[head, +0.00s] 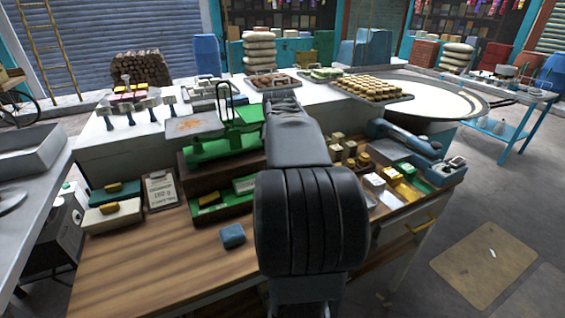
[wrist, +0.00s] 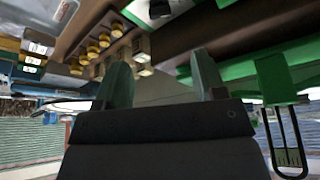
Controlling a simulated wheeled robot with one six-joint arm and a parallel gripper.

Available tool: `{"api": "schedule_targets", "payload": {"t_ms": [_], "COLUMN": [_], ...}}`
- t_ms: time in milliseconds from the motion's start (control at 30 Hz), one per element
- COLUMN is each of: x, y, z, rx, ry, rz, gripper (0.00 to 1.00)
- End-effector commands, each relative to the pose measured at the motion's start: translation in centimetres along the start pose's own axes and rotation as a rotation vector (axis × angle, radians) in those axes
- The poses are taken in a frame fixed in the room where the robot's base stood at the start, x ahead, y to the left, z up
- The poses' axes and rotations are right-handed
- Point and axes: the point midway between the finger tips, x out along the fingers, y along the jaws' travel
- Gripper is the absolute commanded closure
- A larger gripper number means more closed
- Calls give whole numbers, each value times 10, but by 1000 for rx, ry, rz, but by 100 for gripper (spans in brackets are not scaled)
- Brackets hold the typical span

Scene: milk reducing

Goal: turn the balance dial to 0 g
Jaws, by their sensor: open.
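The green balance (head: 222,142) stands left of my arm on the bench in the head view, with a flat pan (head: 194,126) at its left and a thin upright frame at its right. Part of its green body also shows at the right of the wrist view (wrist: 274,82), with a dark loop-shaped frame. I cannot pick out the dial or its reading in either view. My gripper (wrist: 162,62) is open and empty in the wrist view, its two fingers wide apart. The green body is to the right of the fingers, apart from them. In the head view my arm hides the gripper.
Several brass weights (wrist: 97,46) lie left of the fingers. A green-lined tray (head: 222,203) sits before the balance, with a blue block (head: 232,236) on the wooden bench (head: 160,262). A blue tool (head: 405,140) lies at the right. The bench's front left is mostly clear.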

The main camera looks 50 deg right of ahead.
Motion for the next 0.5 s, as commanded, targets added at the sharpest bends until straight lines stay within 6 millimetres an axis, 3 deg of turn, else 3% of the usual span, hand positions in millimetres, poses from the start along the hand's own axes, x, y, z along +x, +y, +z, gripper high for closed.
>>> {"api": "schedule_targets", "payload": {"t_ms": [200,500], "x": [-14,-15], "y": [0,0], "z": [0,0], "rx": [0,0], "ry": [0,0], "rz": [0,0], "gripper": [36,36]}}
